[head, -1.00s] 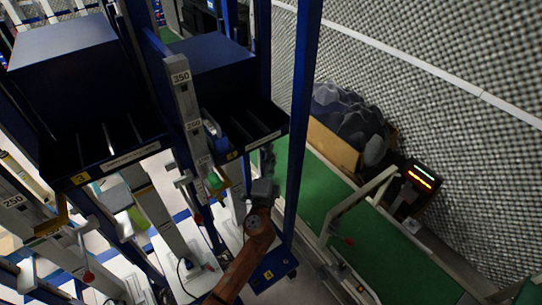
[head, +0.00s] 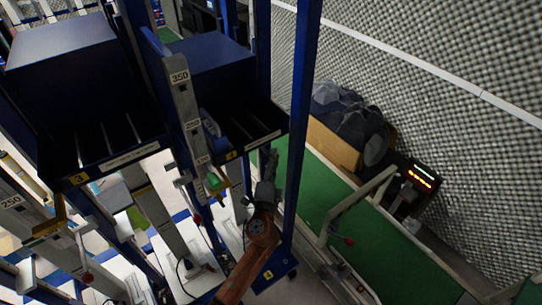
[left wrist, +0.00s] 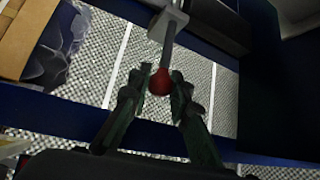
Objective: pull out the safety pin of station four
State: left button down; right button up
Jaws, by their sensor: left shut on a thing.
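Station four carries a yellow number 4 label (head: 231,155) on the front of its dark blue bin (head: 245,130). My left gripper (head: 268,160) is beside the right end of that bin, by the blue upright. In the left wrist view, my left gripper (left wrist: 160,90) has its two dark fingers on either side of a red ball knob (left wrist: 160,82) and is shut on it. The knob sits at the end of a grey rod (left wrist: 168,45), which runs up to a pale bracket (left wrist: 177,16). The head view does not clearly show this knob. My right gripper is not in view.
A tall blue upright (head: 297,120) stands just right of the gripper. A grey post marked 350 (head: 180,95) stands left of it.

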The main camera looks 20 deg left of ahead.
pick_arm(q)
jog(key=shift+s+d+f, duration=0.1)
jog(key=shift+s+d, duration=0.75)
jog(key=shift+d, duration=0.15)
jog(key=c, duration=1.7)
grip_release()
jog(key=shift+c, duration=0.2)
jog(key=v, duration=1.2)
